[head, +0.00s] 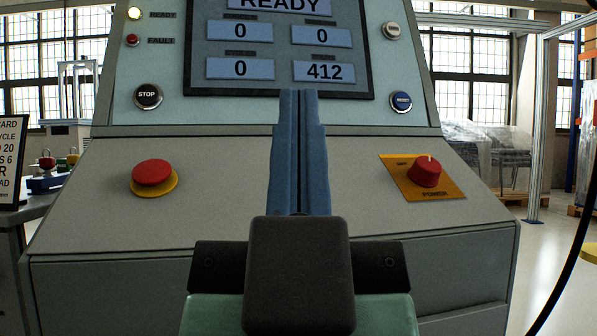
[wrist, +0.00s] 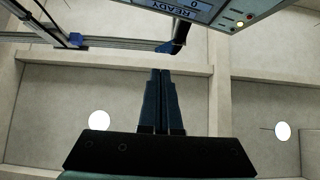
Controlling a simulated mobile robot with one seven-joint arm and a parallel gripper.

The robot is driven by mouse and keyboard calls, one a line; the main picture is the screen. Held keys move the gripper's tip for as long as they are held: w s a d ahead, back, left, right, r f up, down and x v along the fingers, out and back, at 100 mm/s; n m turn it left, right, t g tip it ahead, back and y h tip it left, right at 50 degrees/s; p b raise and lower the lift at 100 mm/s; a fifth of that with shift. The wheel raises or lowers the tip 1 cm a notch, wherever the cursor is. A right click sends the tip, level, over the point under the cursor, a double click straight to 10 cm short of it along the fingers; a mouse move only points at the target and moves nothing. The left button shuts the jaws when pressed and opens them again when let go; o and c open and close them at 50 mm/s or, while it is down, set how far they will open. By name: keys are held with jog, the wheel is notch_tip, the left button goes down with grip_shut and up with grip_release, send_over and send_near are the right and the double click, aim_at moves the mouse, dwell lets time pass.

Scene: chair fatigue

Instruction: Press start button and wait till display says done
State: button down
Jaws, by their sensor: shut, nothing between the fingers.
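The display (head: 284,90) on the grey control console reads READY, with fields showing 0, 0, 0 and 412. A pale round button (head: 391,30) sits right of the display; its label is too small to read. My gripper (head: 298,93) is shut and empty, its blue fingers pointing up in front of the console. Its tips overlap the lower edge of the display in the head view; I cannot tell whether they touch. The wrist view shows the shut fingers (wrist: 167,72) and part of the display (wrist: 187,8), upside down, beyond them.
A black STOP button (head: 148,95) is left of the display and a blue RESET button (head: 401,101) is right. A red mushroom button (head: 153,175) and a red POWER knob (head: 425,170) are on the sloped panel. The READY lamp (head: 134,13) is lit; the FAULT lamp (head: 132,40) is red.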

jog(key=w+r+m+g+y+p, duration=0.1)
jog(key=w+r+g+y+p, duration=0.4)
jog(key=p, duration=1.3)
jog(key=w+r+m+g+h+p, duration=0.1)
jog(key=w+r+g+h+p, duration=0.1)
jog(key=w+p, duration=1.15)
jog(key=s+d+f+m+g+p, duration=0.1)
jog(key=s+m+g+p, duration=0.3)
jog(key=p, duration=2.7)
jog(key=s+m, duration=0.1)
jog(key=s, duration=0.3)
jog(key=shift+s+d+f+m+g+h+p, duration=0.15)
jog(key=shift+f+m+g+h+p, duration=0.15)
jog(key=shift+f+m+g+p, duration=0.1)
